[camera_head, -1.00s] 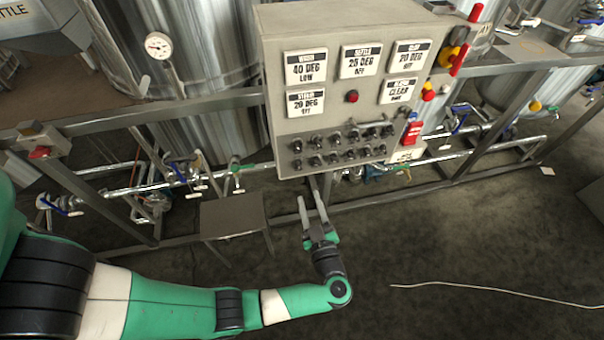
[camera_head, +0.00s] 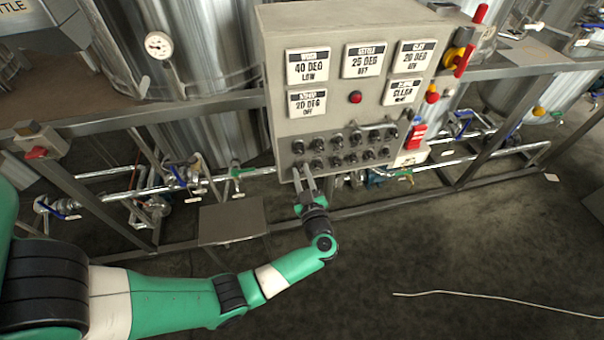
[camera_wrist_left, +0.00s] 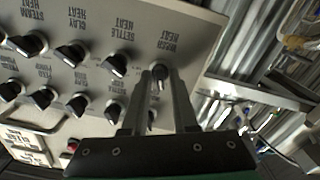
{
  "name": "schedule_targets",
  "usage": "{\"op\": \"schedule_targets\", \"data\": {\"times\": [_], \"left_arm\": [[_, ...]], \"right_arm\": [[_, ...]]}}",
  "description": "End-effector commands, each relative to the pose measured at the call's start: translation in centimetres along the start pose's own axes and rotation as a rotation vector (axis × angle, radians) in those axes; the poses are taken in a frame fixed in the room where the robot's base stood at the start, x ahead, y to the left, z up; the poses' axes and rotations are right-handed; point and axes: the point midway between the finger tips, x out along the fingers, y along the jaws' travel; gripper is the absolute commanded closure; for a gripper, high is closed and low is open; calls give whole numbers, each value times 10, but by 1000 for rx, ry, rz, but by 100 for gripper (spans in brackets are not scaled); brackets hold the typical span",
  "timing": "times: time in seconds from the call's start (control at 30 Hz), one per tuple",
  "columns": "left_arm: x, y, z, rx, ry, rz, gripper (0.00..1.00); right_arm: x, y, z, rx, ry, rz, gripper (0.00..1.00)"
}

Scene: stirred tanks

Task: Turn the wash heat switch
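The wash heat switch (camera_wrist_left: 160,76) is a black rotary knob with a pale pointer, at the end of its row on the grey panel. Its label reads upside down in the left wrist view. My left gripper (camera_head: 303,172) reaches the lower left corner of the panel in the head view. In the left wrist view its two fingers (camera_wrist_left: 159,80) are apart, with the wash heat switch between their tips. I cannot tell whether they touch it. In the head view the fingertips partly hide this switch. My right gripper is not in view.
The settle heat switch (camera_wrist_left: 115,65) is beside the wash heat switch, with several more knobs in two rows. The control panel (camera_head: 335,105) also has displays, a red lamp (camera_head: 355,97) and a handle. The wash display (camera_head: 308,66) reads 40 DEG LOW. Pipes and a frame lie below.

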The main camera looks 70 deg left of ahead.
Motion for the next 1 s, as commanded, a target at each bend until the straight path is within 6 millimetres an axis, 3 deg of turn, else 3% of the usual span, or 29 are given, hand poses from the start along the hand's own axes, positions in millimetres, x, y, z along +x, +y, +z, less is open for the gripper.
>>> {"op": "schedule_targets", "data": {"times": [0.03,0.13,0.57,1.0], "left_arm": [[0,0,0,0,0,0,84],[0,0,0,0,0,0,100],[0,0,-1,-30,0,0,100],[0,0,-1,-304,0,0,100]], "right_arm": [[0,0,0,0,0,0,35],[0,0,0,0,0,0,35],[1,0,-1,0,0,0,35],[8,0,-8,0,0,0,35]]}}
